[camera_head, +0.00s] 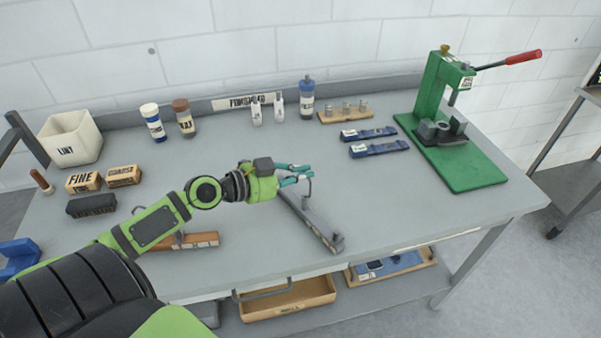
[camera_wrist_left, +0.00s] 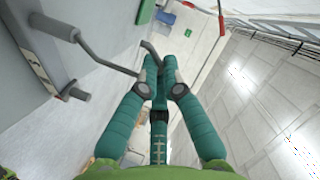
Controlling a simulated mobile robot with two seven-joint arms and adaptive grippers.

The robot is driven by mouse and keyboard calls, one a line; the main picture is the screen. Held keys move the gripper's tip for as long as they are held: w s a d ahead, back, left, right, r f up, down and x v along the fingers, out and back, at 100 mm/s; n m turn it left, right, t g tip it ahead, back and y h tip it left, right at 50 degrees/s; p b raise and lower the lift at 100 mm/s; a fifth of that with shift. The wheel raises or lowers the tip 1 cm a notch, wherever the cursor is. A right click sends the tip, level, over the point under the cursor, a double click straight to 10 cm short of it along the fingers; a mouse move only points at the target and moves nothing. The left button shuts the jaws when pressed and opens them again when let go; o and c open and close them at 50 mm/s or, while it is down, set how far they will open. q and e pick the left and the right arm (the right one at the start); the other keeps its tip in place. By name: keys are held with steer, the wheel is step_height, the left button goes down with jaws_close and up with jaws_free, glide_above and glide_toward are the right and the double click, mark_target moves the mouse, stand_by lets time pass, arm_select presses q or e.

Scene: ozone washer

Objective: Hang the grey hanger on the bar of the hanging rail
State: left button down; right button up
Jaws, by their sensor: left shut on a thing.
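My left gripper (camera_head: 297,177) is shut on the grey hanger (camera_head: 310,184), a thin bent rod at its teal fingertips. In the left wrist view the fingertips (camera_wrist_left: 162,82) are close together, and the curved end of the hanger (camera_wrist_left: 149,46) shows just beyond them. A long, low grey piece, seemingly the hanging rail (camera_head: 318,222), slants toward the table's front edge below the gripper. A thicker grey bar (camera_wrist_left: 58,28) and a bent rod show in the wrist view. I cannot tell whether hanger and rail touch. My right gripper is not in view.
The green press (camera_head: 465,165) with its red lever stands at the right. Two blue pieces (camera_head: 378,149) and a wooden peg block (camera_head: 346,113) lie behind the gripper. Brushes and a white bin (camera_head: 70,138) are at the left. The table's middle (camera_head: 240,140) is clear.

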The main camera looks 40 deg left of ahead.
arm_select(q)
steer(key=c, duration=1.4)
jaws_free()
steer(key=shift+f, duration=0.1)
steer(key=b+v, duration=0.4)
steer(key=v, duration=0.8)
steer(key=shift+b, duration=0.4)
